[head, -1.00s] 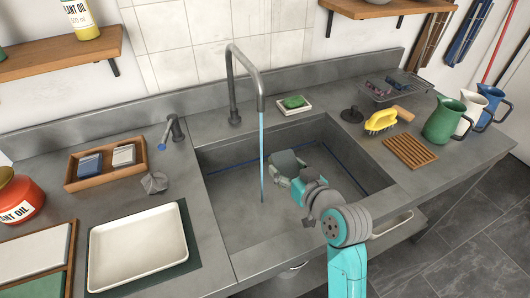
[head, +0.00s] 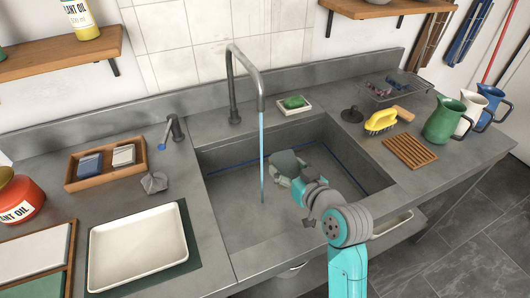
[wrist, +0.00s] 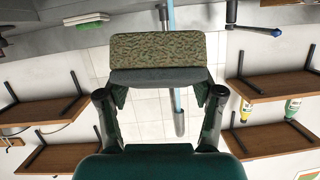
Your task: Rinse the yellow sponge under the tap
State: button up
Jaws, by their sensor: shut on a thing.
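My gripper (head: 287,174) is inside the sink, shut on a block-shaped sponge. In the wrist view the held sponge (wrist: 155,49) has a mottled olive-brown layer and a dark grey layer; it does not look yellow. In the head view the sponge (head: 284,160) looks grey. The tap (head: 233,85) is a tall grey gooseneck behind the sink, and a blue water stream (head: 262,140) falls from its spout. The sponge is just right of the stream in the head view. In the wrist view the stream passes behind it; I cannot tell whether they touch.
The sink basin (head: 235,235) is otherwise clear. A green block lies in a white dish (head: 283,111) behind it. A white tray (head: 138,276) and wooden box (head: 75,183) are left.

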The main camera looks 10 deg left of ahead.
jog(key=s+d+r, duration=0.3)
jog(key=r, duration=0.1)
jog(key=shift+s+d, duration=0.2)
jog(key=shift+s, duration=0.05)
dwell(0.9)
